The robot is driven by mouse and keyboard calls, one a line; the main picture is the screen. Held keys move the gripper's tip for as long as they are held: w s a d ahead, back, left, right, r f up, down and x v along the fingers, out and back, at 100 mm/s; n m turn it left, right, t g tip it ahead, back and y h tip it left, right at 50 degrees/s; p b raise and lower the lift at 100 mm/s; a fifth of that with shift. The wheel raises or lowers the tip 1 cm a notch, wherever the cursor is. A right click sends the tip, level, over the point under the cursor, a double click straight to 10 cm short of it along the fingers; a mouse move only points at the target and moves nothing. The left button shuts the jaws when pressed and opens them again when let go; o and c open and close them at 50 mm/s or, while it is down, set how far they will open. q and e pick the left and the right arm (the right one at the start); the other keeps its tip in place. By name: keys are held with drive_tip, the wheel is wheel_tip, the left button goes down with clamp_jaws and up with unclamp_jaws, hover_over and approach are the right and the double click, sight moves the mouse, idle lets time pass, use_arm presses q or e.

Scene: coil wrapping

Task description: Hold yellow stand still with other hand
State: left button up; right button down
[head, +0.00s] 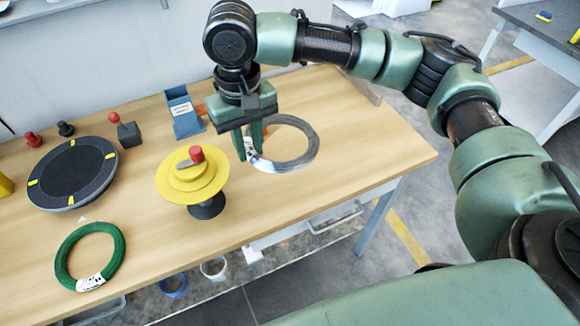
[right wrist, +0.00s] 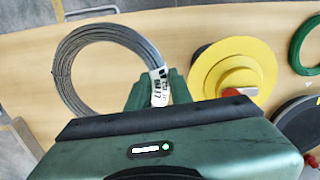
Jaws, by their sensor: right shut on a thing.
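The yellow stand (head: 191,178) is a round stepped yellow disc on a dark base with a red knob on top, standing upright near the table's front edge. It also shows in the right wrist view (right wrist: 208,72). My right gripper (head: 250,148) is just right of the stand, apart from it. It is shut on the grey wire coil (head: 292,143) at the coil's white label, and the coil looks flat on or just above the table; I cannot tell which. In the right wrist view the coil (right wrist: 66,60) extends left of the fingers. My left gripper is in neither view.
A green coil (head: 121,244) with a white label lies at the table's front left. A dark round turntable (head: 73,176) with yellow marks is behind it. A blue holder (head: 184,116) and small red and black knobs stand at the back. The table's right end (head: 385,150) is clear.

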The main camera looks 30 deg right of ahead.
drive_tip(key=w+a+r, duration=0.4)
drive_tip(key=w+a, duration=0.1)
drive_tip(key=a, duration=0.2)
drive_tip(key=shift+s+a+f+n, duration=0.15)
drive_tip(key=shift+s+a+n, duration=0.5)
drive_tip(key=shift+a, duration=1.25)
drive_tip(key=shift+s+a+f+n, duration=0.1)
drive_tip(key=shift+s+a+n, duration=0.5)
drive_tip(key=shift+a, duration=1.25)
drive_tip(key=shift+s+a+f+n, duration=0.15)
drive_tip(key=shift+s+a+n, duration=0.5)
drive_tip(key=shift+a, duration=1.25)
